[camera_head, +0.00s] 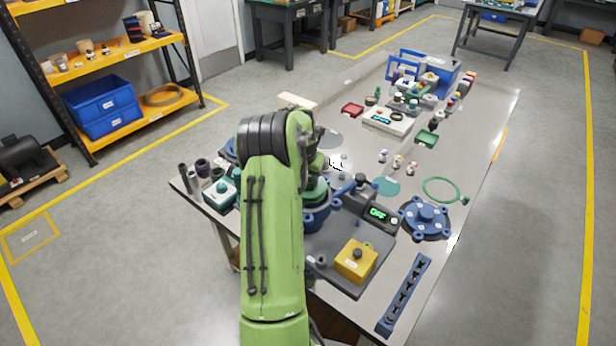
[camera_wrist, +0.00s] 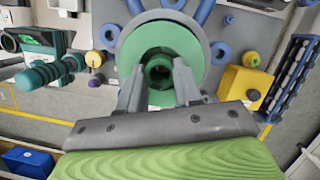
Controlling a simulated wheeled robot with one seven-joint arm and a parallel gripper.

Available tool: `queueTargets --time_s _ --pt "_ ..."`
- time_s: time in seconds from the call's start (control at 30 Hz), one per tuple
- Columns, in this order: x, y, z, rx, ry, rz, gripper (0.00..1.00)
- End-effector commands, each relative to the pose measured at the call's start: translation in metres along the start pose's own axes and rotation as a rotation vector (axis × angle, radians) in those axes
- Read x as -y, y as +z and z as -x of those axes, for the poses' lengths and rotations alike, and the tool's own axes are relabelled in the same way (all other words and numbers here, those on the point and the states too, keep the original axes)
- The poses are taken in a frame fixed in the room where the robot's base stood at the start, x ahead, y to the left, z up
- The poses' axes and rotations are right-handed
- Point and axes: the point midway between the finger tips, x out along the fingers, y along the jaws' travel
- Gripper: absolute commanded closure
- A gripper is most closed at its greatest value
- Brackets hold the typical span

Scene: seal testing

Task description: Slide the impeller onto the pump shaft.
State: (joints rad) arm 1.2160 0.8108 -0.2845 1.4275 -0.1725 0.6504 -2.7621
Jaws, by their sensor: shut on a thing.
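The green impeller (camera_wrist: 194,48) fills the middle of the wrist view as a round disc with a raised hub and a dark centre. My gripper (camera_wrist: 159,76) is shut on its hub, one finger on each side. In the head view the green impeller (camera_head: 315,190) shows just right of my arm, above the blue pump housing (camera_head: 319,217). The impeller overlaps the housing in both views, so any gap between them is hard to judge. The pump shaft cannot be made out clearly. My arm hides the gripper in the head view.
A yellow block (camera_head: 355,262) sits on the dark base plate right of the housing. A device with a lit green display (camera_head: 378,212) and a blue lobed cover (camera_head: 426,218) stand farther right. A dark blue slotted rail (camera_head: 403,294) lies near the front edge.

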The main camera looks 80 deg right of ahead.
Motion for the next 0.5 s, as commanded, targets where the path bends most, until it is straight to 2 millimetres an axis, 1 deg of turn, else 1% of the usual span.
queueTargets --time_s 0.5 --pt "0.0 -0.004 -0.016 0.001 0.0 0.0 1.0"
